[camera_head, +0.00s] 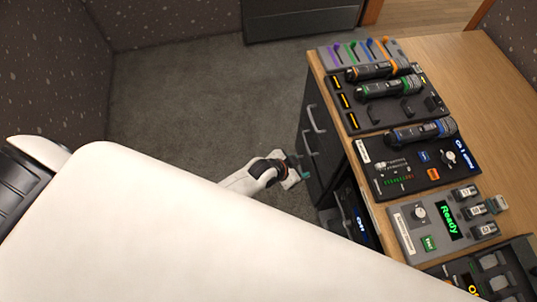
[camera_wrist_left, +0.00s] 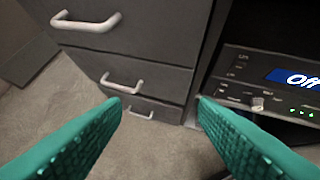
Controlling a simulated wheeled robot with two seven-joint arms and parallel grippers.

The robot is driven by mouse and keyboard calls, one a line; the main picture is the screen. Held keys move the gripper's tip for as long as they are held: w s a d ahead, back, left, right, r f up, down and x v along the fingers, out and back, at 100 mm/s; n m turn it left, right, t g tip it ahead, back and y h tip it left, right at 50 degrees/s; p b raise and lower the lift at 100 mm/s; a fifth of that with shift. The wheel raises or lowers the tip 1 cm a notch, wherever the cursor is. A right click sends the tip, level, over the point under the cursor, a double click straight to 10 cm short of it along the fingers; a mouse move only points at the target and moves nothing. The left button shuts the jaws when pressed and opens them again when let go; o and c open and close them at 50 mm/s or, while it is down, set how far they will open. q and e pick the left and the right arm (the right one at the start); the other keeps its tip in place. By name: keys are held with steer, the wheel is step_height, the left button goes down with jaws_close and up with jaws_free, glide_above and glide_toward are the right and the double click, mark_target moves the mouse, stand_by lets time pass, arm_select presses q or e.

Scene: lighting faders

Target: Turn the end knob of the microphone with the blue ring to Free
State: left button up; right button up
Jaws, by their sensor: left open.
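The microphone with the blue ring (camera_head: 421,132) lies on the desk, across the upper part of a black panel, its head to the right and its end to the left. Its end knob is too small to read. My left gripper (camera_head: 297,174) is open and empty, low beside the desk's drawers, left of and apart from the microphone. In the left wrist view its two teal fingers (camera_wrist_left: 160,105) stand wide apart with drawers and floor behind them. The microphone is not in that view. My right gripper is not in view.
Microphones with an orange ring (camera_head: 376,70) and a green ring (camera_head: 390,88) lie farther back. A grey panel (camera_head: 408,236) reading Ready stands nearer. Drawer handles (camera_head: 313,120) stick out from the desk front. A device reading Off (camera_wrist_left: 292,78) sits beside the drawers. Bare desk lies right.

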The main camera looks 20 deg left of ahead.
arm_select(q)
steer(key=s+a+f+n+g+y+p, duration=0.1)
steer(key=s+a+f+n+y+p, duration=0.1)
steer(key=s+a+f, duration=0.4)
step_height(320, 180, down, 3)
steer(key=shift+s+r+g+p, duration=0.2)
steer(key=shift+s+g+p, duration=0.2)
steer(key=shift+s, duration=0.75)
steer(key=s+a+f+n+g, duration=0.1)
steer(key=s+a+f, duration=0.2)
steer(key=s, duration=0.6)
steer(key=s+a+f+g+y, duration=0.1)
steer(key=s+a+f+g, duration=0.1)
steer(key=s+f, duration=0.4)
steer(key=s+a+f+n+g+y, duration=0.1)
steer(key=s+a+f+g, duration=0.1)
steer(key=s, duration=1.1)
step_height(320, 180, down, 2)
steer(key=shift+s+a+f+n, duration=0.25)
steer(key=shift+a+n, duration=0.05)
steer(key=shift+a, duration=0.55)
